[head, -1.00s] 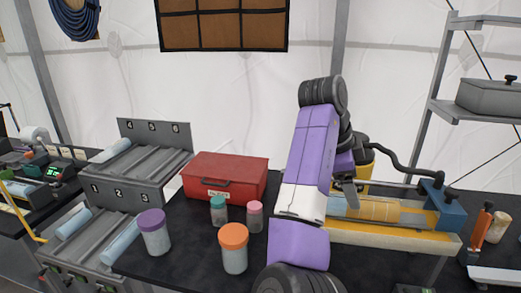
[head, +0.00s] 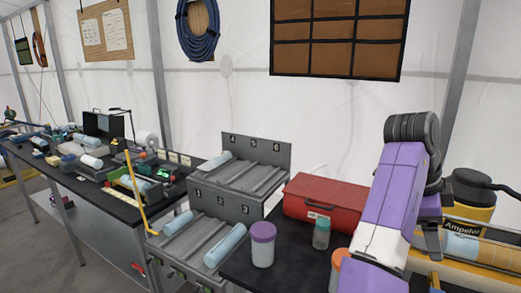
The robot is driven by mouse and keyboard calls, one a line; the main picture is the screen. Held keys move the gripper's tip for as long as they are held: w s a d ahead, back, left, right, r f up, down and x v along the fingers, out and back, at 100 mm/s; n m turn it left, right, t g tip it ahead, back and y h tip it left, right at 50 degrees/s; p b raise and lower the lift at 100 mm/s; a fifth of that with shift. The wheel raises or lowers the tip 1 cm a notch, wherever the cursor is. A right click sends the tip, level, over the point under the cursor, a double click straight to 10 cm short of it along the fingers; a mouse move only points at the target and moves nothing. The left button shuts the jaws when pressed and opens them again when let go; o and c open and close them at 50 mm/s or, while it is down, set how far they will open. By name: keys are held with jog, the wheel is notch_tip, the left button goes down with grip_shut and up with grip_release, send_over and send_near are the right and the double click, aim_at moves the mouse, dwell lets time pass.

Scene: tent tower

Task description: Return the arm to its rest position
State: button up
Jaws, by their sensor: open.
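My arm (head: 388,200), purple and white with dark joints, stands folded up at the right of the head view. My gripper (head: 431,241) shows only in small part as dark grey fingers hanging beside the forearm; it is open, and I see nothing held in it. The arm hides part of the bench behind it, the right end of the red toolbox (head: 322,203) and part of the orange-lidded jar (head: 337,262).
A purple-lidded jar (head: 262,246) and a teal-lidded jar (head: 321,233) stand on the black bench. A numbered grey rack (head: 222,205) holds pale blue rolls. A yellow Ampelve machine (head: 466,232) is behind my arm. A cluttered long bench (head: 115,202) runs left; floor is clear at far left.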

jog(key=w+d+r+n+t+h, duration=0.5)
jog(key=w+r+n+t, duration=0.15)
jog(key=w, duration=0.25)
jog(key=s+a+f+n+t+y, duration=0.7)
jog(key=s+a+f+n+t, duration=0.7)
jog(key=a+n, duration=0.4)
jog(key=s+a+f+g+y, duration=0.1)
jog(key=s+a+f, duration=0.1)
jog(key=s, duration=0.9)
jog(key=s+a+f+g+y, duration=0.1)
jog(key=s+a+f+g, duration=0.1)
jog(key=s, duration=1)
jog(key=s+a+f+g+y, duration=0.1)
jog(key=s+a+f, duration=0.3)
jog(key=s, duration=0.8)
jog(key=shift+a+f+n+g, duration=0.25)
jog(key=shift+f+n+g, duration=0.2)
jog(key=shift+f+g, duration=0.35)
